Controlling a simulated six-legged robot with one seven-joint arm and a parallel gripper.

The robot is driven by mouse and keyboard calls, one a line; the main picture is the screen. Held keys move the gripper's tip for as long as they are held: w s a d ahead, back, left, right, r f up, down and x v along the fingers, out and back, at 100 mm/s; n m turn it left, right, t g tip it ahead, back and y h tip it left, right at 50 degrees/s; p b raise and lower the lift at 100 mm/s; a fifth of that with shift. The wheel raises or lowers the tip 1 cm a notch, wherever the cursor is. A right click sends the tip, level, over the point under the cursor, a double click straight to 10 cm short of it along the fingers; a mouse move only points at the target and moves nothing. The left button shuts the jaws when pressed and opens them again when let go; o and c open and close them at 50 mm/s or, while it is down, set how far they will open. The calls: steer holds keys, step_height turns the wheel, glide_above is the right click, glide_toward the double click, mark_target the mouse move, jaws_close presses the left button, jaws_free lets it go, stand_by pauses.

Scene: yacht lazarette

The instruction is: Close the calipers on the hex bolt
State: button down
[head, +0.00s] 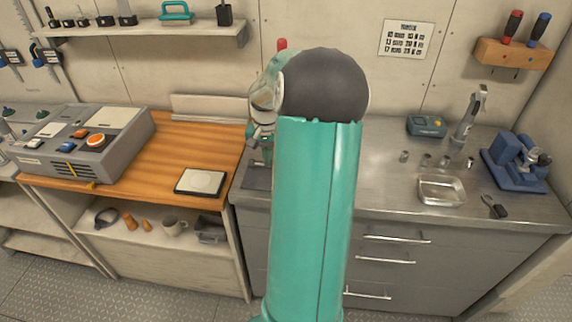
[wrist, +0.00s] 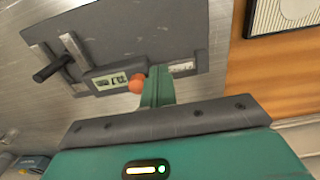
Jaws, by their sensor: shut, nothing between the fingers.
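The calipers (wrist: 108,80) lie on a dark grey mat (wrist: 190,35) in the wrist view, with a small display and an orange-red knob (wrist: 136,83) on the slider. Their pale jaws are at the mat's left end. A black cylindrical piece, apparently the hex bolt (wrist: 52,69), lies by the jaws; I cannot tell if both jaws touch it. My gripper (wrist: 158,75) is shut and empty, its fingertips over the caliper beam just right of the knob.
The steel counter (head: 385,185) holds a metal tray (head: 441,190), a blue vise (head: 516,163) and several small metal pieces to the right. A wooden bench (head: 165,150) at left carries a grey console (head: 85,145) and a framed pale pad (head: 201,182).

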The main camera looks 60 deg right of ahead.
steer(key=shift+s+d, duration=0.35)
steer(key=shift+s, duration=0.45)
stand_by(0.4)
steer(key=shift+w, duration=0.15)
stand_by(0.5)
steer(key=shift+w+a, duration=0.4)
steer(key=shift+w, duration=0.4)
step_height(320, 180, up, 8)
stand_by(0.6)
stand_by(0.5)
